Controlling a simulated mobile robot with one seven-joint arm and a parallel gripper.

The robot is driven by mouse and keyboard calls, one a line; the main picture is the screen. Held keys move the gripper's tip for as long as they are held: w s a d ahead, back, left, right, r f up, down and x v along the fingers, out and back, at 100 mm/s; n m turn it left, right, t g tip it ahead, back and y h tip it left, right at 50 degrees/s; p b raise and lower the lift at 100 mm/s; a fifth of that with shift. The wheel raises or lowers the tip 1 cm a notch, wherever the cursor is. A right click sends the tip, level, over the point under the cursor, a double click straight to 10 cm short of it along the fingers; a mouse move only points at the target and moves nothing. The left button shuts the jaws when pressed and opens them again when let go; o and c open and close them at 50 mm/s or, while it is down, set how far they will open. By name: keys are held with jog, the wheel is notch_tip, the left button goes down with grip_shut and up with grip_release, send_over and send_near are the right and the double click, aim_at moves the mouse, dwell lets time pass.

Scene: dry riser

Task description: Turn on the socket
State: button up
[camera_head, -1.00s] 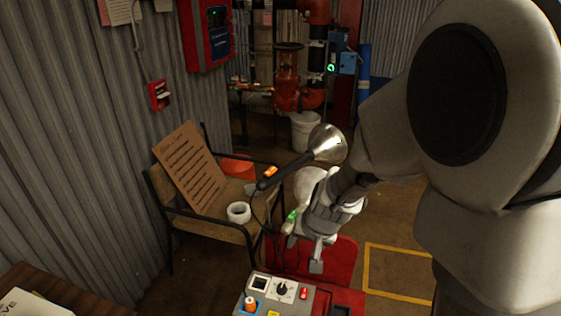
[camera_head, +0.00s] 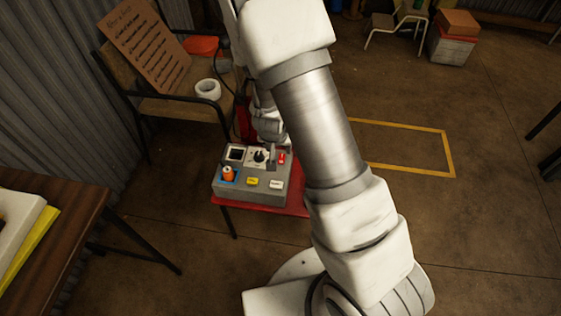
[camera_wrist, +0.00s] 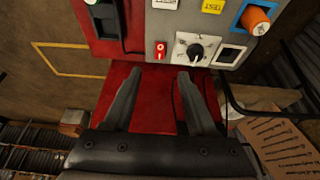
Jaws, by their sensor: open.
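A grey control box (camera_head: 218,187) stands on a red stand (camera_head: 290,203). On its top are a small red rocker switch (camera_head: 281,158), a black dial (camera_head: 259,157), an orange knob (camera_head: 228,172), and yellow (camera_head: 252,181) and white (camera_head: 276,184) labelled pieces. In the wrist view the red switch (camera_wrist: 160,50) sits beside the dial (camera_wrist: 195,51). A dark recessed part (camera_wrist: 105,28), possibly the socket, is at the upper left. My gripper (camera_wrist: 158,75) is open and empty, its fingers over the red surface below the switch, apart from it. In the head view its fingers are mostly hidden.
A chair (camera_head: 170,107) with a cardboard sign (camera_head: 148,45) and white roll (camera_head: 207,89) stands behind left. A wooden table (camera_head: 75,207) is at left. Yellow floor lines (camera_head: 447,150) mark clear floor at right.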

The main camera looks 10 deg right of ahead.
aim_at(281, 163)
jog(key=b+x, duration=0.5)
jog(key=x, duration=0.7)
jog(key=shift+w+f, duration=0.1)
jog(key=shift+f, duration=0.1)
grip_shut()
